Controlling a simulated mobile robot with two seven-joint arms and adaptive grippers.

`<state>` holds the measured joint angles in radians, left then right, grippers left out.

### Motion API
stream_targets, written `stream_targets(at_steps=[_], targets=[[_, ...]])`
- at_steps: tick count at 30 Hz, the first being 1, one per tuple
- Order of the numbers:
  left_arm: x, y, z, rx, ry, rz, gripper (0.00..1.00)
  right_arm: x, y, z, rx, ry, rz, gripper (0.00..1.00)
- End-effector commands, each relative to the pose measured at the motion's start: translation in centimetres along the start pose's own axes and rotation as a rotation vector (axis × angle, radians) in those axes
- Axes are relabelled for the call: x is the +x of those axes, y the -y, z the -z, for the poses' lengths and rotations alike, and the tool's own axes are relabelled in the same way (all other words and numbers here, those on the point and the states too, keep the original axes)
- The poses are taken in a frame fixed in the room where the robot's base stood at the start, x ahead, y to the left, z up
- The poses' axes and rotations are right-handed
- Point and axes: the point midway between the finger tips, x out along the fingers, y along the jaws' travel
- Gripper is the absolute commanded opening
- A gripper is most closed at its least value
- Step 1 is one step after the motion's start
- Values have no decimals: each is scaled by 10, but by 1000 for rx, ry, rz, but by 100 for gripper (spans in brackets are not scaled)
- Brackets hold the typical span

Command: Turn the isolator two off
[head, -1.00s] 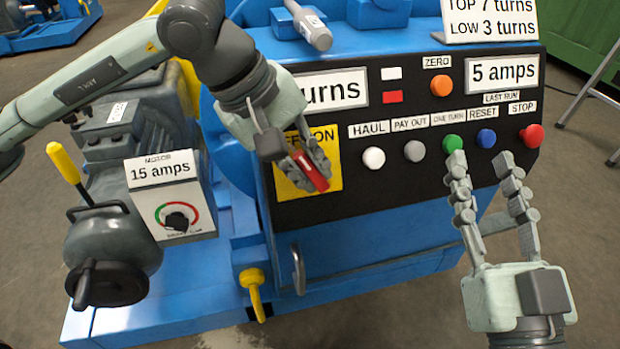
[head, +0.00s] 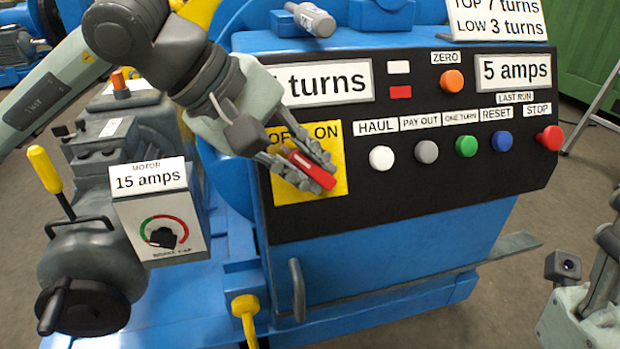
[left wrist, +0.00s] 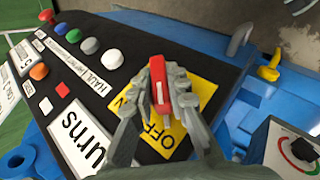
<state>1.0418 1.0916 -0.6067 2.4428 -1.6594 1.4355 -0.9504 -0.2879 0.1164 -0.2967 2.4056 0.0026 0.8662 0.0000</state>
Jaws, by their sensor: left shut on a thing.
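The isolator's red handle (head: 326,181) sits on a yellow plate (head: 339,148) marked OFF and ON at the left of the black panel. The handle slants from upper left to lower right. My left gripper (head: 313,173) is shut on it, one finger on each side. The left wrist view also shows the red handle (left wrist: 159,94) between the fingers, with the OFF word beside them. The gripper hides part of the plate and its words. My right gripper (head: 603,262) is at the lower right edge, away from the panel and partly cut off.
To the right of the plate are a white HAUL button (head: 381,158), a grey button (head: 426,151), a green button (head: 466,146) and a red STOP button (head: 549,137). A motor box (head: 160,225) with a dial stands left. A yellow hook (head: 246,312) is below.

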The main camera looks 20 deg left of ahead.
Motion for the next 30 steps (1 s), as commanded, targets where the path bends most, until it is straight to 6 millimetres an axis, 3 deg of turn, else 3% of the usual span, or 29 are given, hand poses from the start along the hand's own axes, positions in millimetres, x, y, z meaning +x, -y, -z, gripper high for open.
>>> stream_targets(at_steps=[17, 18, 23, 30], targets=[[0, 0, 0, -11, -1, -18, 0, 2, 1, -2, -2, -8, 18, 40], [0, 0, 0, -11, -1, -18, 16, 2, 1, -2, -2, -8, 18, 40], [0, 0, 0, -10, -1, -18, 36, 2, 1, -2, -2, -8, 18, 40], [0, 0, 0, -10, 0, -17, 36, 2, 1, -2, -2, -9, 17, 40]])
